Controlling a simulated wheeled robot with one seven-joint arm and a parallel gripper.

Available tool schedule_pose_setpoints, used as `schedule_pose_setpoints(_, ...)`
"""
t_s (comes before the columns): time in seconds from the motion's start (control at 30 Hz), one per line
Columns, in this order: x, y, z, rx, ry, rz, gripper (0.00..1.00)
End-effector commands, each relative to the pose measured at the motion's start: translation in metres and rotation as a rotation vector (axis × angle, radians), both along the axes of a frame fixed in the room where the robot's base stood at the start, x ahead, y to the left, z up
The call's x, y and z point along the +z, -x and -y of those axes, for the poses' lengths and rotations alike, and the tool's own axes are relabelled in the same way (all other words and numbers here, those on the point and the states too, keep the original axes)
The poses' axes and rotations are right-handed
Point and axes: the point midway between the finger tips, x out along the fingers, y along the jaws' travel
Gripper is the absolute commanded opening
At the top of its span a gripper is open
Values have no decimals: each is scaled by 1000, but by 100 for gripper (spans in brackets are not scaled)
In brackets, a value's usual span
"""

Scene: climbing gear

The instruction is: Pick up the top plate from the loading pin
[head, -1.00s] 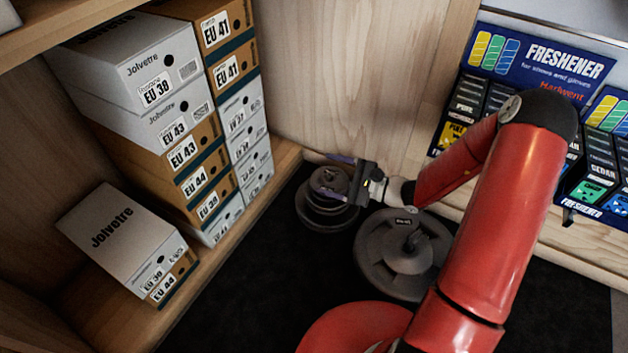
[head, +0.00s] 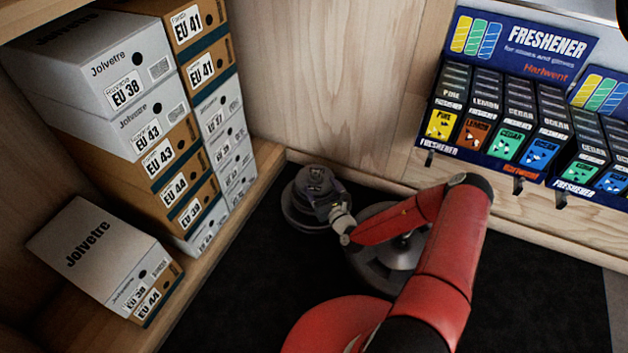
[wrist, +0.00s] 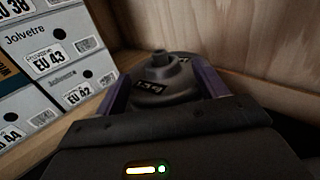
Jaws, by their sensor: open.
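The top plate (head: 314,181) is a small dark grey disc on the stack at the back left of the black mat. It also shows in the wrist view (wrist: 160,90), with a pale number label and the loading pin (wrist: 159,58) standing up through its middle. My gripper (head: 318,193) is at this stack, partly blending with it. In the wrist view my gripper (wrist: 162,80) is open, with one purple finger on each side of the plate. I cannot tell whether the fingers touch it. Wider plates (head: 303,216) lie below, partly hidden.
A second stack of larger grey plates (head: 372,262) stands to the right, partly behind my arm. Shoe boxes (head: 160,110) are piled on the left shelf. A freshener display (head: 510,100) is at the right. A wooden wall (head: 340,90) rises close behind the stack.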

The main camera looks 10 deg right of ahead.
Motion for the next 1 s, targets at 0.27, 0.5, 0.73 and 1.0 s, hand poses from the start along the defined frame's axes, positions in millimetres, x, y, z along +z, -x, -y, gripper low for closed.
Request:
schedule_pose_setpoints(0.27,-2,-38,-7,2,0,3,72)
schedule_pose_setpoints(0.5,0,-43,-8,3,2,1,72)
schedule_pose_setpoints(0.73,0,-42,-8,3,2,2,48)
schedule_pose_setpoints(1.0,0,-42,-8,3,2,2,13)
